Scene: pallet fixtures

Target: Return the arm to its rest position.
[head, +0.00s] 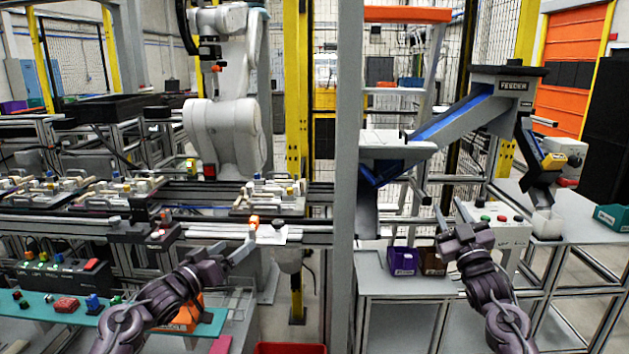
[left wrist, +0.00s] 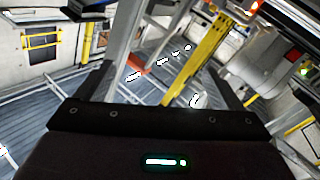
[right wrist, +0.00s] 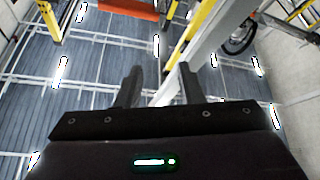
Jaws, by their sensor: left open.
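My left arm comes in from the lower left in the head view. Its gripper (head: 248,240) is raised in front of the conveyor rail, pointing up and to the right. In the left wrist view the left gripper's fingers (left wrist: 155,88) stand wide apart with nothing between them. My right arm rises from the lower right. Its gripper (head: 447,222) points up beside the small control box (head: 500,228). In the right wrist view the right gripper's fingers (right wrist: 159,85) are apart by a narrower gap, with nothing held between them.
A conveyor with pallet fixtures (head: 270,195) runs across the left and middle. A grey post (head: 346,180) stands between my arms. A purple bin (head: 403,262) and a brown bin (head: 432,262) sit on the right table. A feeder chute (head: 455,118) slopes above. A red bin (head: 290,349) lies low in front.

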